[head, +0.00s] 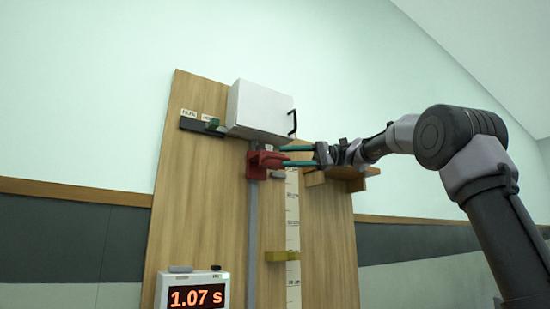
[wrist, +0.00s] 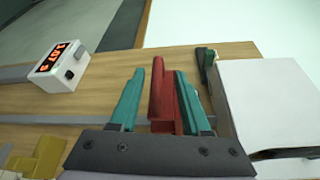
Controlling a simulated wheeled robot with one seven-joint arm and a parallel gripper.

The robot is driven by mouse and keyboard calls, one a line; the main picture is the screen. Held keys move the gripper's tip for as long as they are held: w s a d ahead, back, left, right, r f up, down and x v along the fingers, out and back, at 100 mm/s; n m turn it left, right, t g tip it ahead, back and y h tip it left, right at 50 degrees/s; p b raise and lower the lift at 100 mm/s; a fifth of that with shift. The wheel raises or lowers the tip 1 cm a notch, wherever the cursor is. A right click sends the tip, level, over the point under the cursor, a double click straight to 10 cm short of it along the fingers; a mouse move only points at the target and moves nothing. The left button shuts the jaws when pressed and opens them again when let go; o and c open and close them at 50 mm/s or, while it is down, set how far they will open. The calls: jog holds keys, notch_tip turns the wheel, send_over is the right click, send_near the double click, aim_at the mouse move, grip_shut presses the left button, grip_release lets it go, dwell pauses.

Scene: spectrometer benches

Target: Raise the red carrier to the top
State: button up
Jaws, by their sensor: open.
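The red carrier (head: 256,166) is on a grey vertical rail (head: 253,230) on a wooden board, high up, just under a white box. My gripper (head: 283,156) reaches in from the right, its teal fingers one above the other at the carrier. In the wrist view, the carrier's red bar (wrist: 160,92) lies between the two open fingers of my gripper (wrist: 159,76). A gap shows on the left side; the right finger is close to the bar, and I cannot tell whether it touches.
The white box (head: 262,110) with a black handle sits just above the carrier. A green piece on a dark bracket (head: 203,126) is at its left. A timer (head: 192,291) reads 1.07 s. A wooden shelf (head: 345,176) is at right.

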jog(key=v, duration=0.4)
jog(key=shift+w+d, duration=0.1)
jog(key=shift+d, duration=0.3)
